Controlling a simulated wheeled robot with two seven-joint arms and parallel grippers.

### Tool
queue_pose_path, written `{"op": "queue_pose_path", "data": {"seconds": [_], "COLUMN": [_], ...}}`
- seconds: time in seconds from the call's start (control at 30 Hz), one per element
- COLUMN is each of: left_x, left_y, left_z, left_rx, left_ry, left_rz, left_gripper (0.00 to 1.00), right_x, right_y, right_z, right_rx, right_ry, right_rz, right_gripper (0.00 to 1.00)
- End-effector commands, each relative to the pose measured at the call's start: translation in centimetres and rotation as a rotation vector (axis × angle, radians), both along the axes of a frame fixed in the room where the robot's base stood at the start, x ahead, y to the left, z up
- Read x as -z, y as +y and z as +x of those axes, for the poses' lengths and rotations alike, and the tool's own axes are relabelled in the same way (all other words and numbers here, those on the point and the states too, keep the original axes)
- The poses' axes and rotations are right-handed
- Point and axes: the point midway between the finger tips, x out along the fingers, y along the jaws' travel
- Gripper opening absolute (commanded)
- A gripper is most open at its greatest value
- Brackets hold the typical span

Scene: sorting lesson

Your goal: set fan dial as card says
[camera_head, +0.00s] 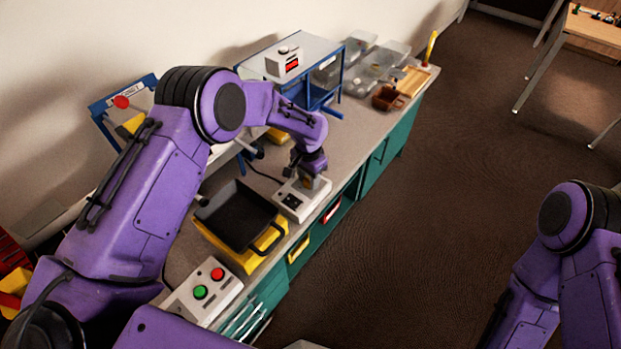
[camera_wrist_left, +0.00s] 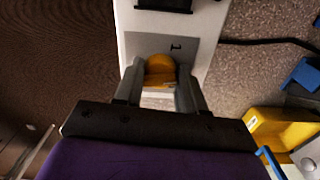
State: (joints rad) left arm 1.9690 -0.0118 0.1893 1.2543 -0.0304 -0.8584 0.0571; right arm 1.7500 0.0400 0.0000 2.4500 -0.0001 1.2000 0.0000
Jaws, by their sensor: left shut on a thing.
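The fan dial is an orange-yellow knob (camera_wrist_left: 160,70) on a grey plate (camera_wrist_left: 190,45) of a white control box (camera_wrist_left: 215,12). In the head view this white box (camera_head: 290,203) stands near the counter's front edge. My left gripper (camera_wrist_left: 160,85) is shut on the knob, with one finger on each side. In the head view my left gripper (camera_head: 312,181) points down at the box and mostly hides the knob. A small black mark (camera_wrist_left: 176,46) is on the plate beside the knob, too small to read. I cannot make out a card. My right gripper is out of view.
A black pan (camera_head: 238,215) on a yellow base and a box with green and red buttons (camera_head: 208,284) stand nearer on the counter. A blue-framed shelf (camera_head: 325,95), clear bins (camera_head: 375,68) and a brown container (camera_head: 386,98) are farther back.

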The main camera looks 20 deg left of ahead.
Motion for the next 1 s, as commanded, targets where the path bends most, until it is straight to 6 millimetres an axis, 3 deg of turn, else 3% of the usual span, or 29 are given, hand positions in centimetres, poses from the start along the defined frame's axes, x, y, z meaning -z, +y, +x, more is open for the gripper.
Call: {"op": "queue_pose_path", "data": {"seconds": [0.33, 0.9, 0.93, 1.0], "left_x": [-0.02, -0.03, -0.03, -0.02], "left_y": [-0.13, -0.22, -0.23, -0.20], "left_z": [0.04, 0.02, 0.01, 0.02], "left_rx": [0.141, 0.167, 0.167, 0.167], "left_ry": [-0.002, -0.001, -0.001, -0.001], "left_rz": [-0.003, -0.004, -0.004, -0.004], "left_gripper": [0.09, 0.09, 0.49, 0.65], "right_x": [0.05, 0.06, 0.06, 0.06], "right_y": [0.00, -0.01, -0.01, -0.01], "right_z": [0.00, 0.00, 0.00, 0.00], "right_rx": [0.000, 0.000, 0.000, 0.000], "right_ry": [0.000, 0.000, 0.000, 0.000], "right_rz": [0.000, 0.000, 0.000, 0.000], "right_gripper": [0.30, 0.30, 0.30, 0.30]}}
